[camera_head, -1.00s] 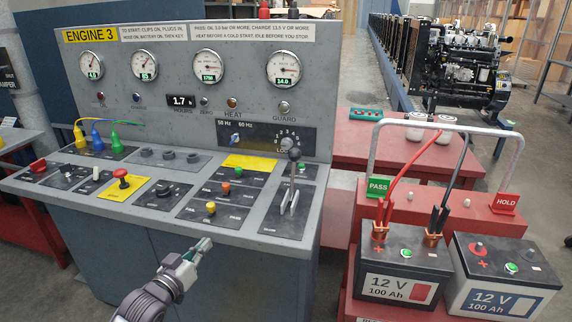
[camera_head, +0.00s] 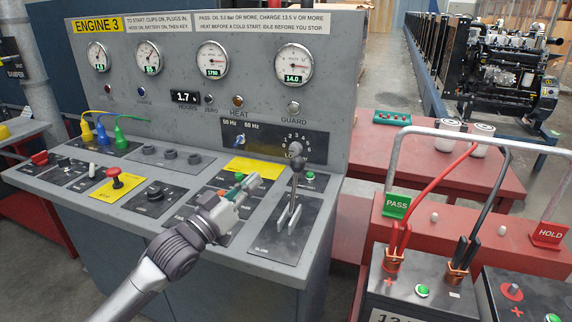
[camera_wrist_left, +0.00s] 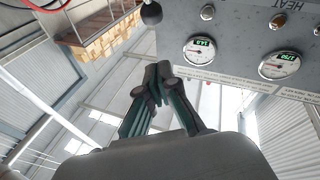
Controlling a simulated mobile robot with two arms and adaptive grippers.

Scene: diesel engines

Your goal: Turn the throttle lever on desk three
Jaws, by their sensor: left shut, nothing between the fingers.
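The throttle lever (camera_head: 298,164) has a dark ball knob on a metal stem. It stands up from a slotted plate (camera_head: 275,238) at the right end of the grey desk marked Engine 3 (camera_head: 98,26). In the head view the knob overlaps the load dial (camera_head: 294,149). My left gripper (camera_head: 249,183) is shut and empty. It is over the buttons, left of the lever and apart from it. In the left wrist view the shut fingers (camera_wrist_left: 157,82) point up the picture, and a dark ball knob (camera_wrist_left: 151,12) shows beyond them. My right gripper is out of view.
A red stop button (camera_head: 115,178) and coloured plugs (camera_head: 119,136) are on the desk's left. A green-tipped button (camera_head: 239,176) is close by my gripper. Right of the desk are a red stand with batteries (camera_head: 405,285) and a red table (camera_head: 440,170). Engines (camera_head: 490,70) stand behind.

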